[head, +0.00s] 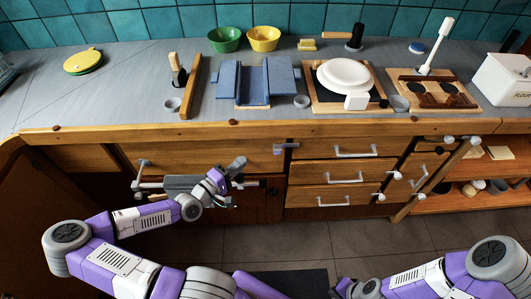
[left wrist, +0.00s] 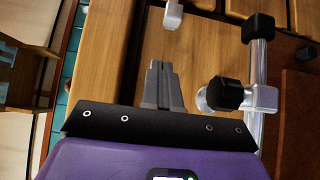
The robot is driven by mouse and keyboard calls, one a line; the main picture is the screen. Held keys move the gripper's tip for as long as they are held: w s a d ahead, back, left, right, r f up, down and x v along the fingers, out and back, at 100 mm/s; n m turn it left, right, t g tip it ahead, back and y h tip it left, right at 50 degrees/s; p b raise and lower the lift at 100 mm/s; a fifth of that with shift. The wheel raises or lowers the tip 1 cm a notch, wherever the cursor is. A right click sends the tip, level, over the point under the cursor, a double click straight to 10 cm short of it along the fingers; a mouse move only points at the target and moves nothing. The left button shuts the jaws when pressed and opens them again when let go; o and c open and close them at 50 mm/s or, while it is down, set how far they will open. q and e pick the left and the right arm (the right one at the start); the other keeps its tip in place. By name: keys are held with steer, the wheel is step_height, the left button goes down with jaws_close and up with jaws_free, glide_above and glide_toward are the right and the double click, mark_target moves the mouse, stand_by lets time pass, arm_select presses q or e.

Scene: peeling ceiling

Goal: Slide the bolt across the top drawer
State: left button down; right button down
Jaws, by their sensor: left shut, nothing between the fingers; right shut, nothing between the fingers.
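The bolt (head: 286,147) is a small grey metal piece at the left edge of the top drawer (head: 320,152), just under the worktop. The drawer front looks flush with the cabinet, and a pale bar handle (head: 356,153) sits on it. My left gripper (head: 237,164) is shut and empty, in front of the wooden panel left of the bolt and a little lower, apart from it. In the left wrist view its closed fingers (left wrist: 163,84) point at a wooden front. My right arm enters at the bottom right, but its fingers are not visible.
A metal bar with black end caps (left wrist: 258,65) stands out close right of my left fingers in the wrist view. More drawers (head: 305,172) lie below the top one. The worktop (head: 130,85) above holds bowls, boards and a white plate. Open shelves (head: 490,172) are at right.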

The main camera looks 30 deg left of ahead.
arm_select(q)
steer(key=w+d+b, duration=0.2)
steer(key=w+d, duration=0.3)
steer(key=w, duration=0.3)
arm_select(e)
step_height(320, 180, down, 2)
steer(key=shift+f, duration=0.15)
arm_select(q)
steer(key=shift+w, duration=0.1)
